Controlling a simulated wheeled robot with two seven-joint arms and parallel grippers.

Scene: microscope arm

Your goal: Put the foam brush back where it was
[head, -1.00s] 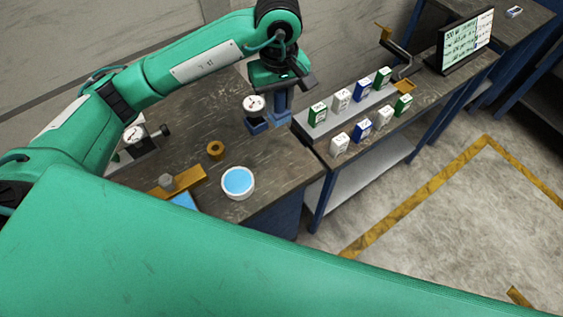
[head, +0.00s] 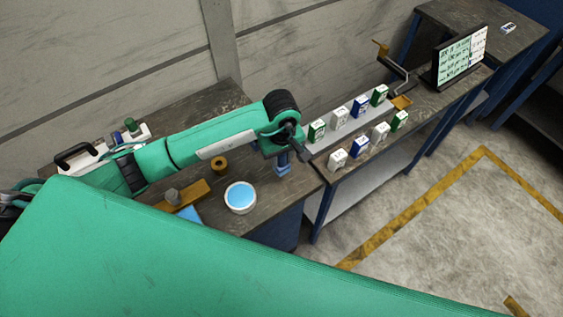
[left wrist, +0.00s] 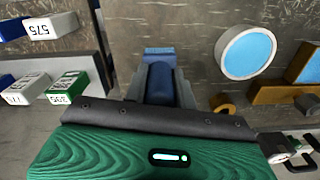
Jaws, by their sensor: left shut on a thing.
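My left gripper (head: 284,154) is shut on a blue thing that I take to be the foam brush (head: 283,169). In the left wrist view the brush (left wrist: 160,72) sits between the two grey fingers of the left gripper (left wrist: 160,90), with a dark blue body and a lighter blue far end. It is over the front right part of the dark table, right of a white bowl with blue liquid (head: 240,197). I cannot tell whether the brush touches the table. My right gripper is not in view.
A brass ring (head: 219,166) and a yellow-brown block (head: 193,194) with a grey knob lie left of the bowl. Several small boxes (head: 360,106) stand on the bench to the right, near a crank and a screen (head: 460,60). A large green part of mine covers the foreground.

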